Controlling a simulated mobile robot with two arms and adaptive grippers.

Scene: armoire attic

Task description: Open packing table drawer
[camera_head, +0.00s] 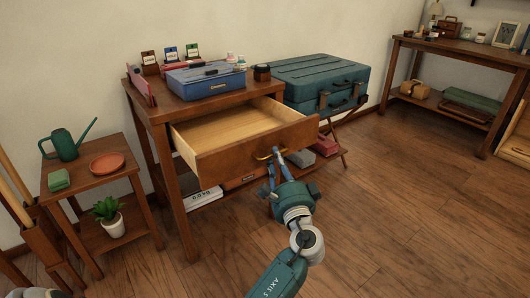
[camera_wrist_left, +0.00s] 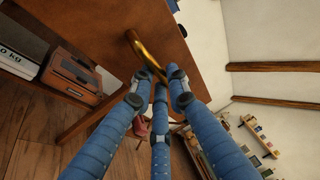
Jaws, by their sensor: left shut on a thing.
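The packing table (camera_head: 160,112) is dark wood and stands against the wall. Its drawer (camera_head: 258,146) is pulled far out, and its pale wooden inside looks empty. A brass handle (camera_head: 265,155) sits on the drawer front. My left gripper (camera_head: 276,161) is shut on this handle from the front. In the left wrist view, the blue fingers of the gripper (camera_wrist_left: 158,84) close around one end of the brass handle (camera_wrist_left: 140,48). The drawer front (camera_wrist_left: 105,30) fills the upper left there. My right gripper is not in view.
A blue case (camera_head: 205,80), small boxes and jars stand on the tabletop. A green suitcase (camera_head: 320,80) rests on a stand at right. A side table (camera_head: 75,185) with a watering can (camera_head: 66,145) is at left. Open floor (camera_head: 400,220) lies in front and right.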

